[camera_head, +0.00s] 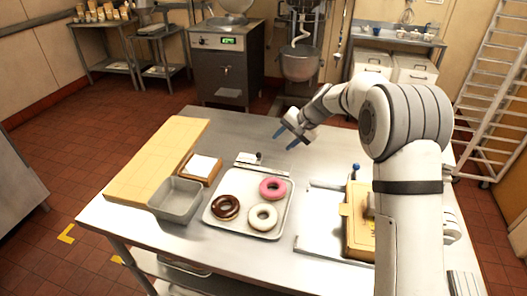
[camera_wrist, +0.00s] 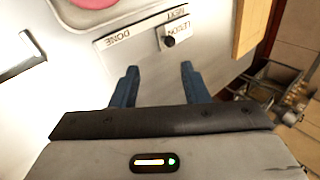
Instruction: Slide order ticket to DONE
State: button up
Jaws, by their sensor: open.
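The order ticket (camera_wrist: 178,32) is a small pale card with a dark round knob (camera_wrist: 169,41), lettered upside down in the wrist view. It sits at the NEXT end of a pale rail (camera_wrist: 125,38); the word DONE (camera_wrist: 113,38) is at the other end. In the head view the rail (camera_head: 243,164) lies on the steel table behind the donut tray, with the dark knob (camera_head: 259,155) near its middle. My gripper (camera_head: 286,139) is open and empty, above the table to the right of the ticket. Its blue fingers (camera_wrist: 158,72) are apart from the knob.
A tray (camera_head: 235,231) holds brown, pink and white donuts. A grey bin (camera_head: 176,199), a wooden board (camera_head: 150,170) and a small box with white paper (camera_head: 202,167) stand left. A yellowish box (camera_head: 357,235) is at right. The table behind the rail is clear.

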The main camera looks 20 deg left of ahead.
aim_at(260, 154)
jog(key=shift+y, duration=0.4)
jog(key=x, duration=0.4)
jog(key=p+x, duration=0.1)
jog(key=x, duration=0.3)
jog(key=w+p+x, duration=0.1)
jog(key=x, duration=0.4)
jog(key=shift+w+a+r, duration=0.1)
jog(key=shift+a+r, duration=0.1)
jog(key=shift+r, duration=0.15)
grip_shut()
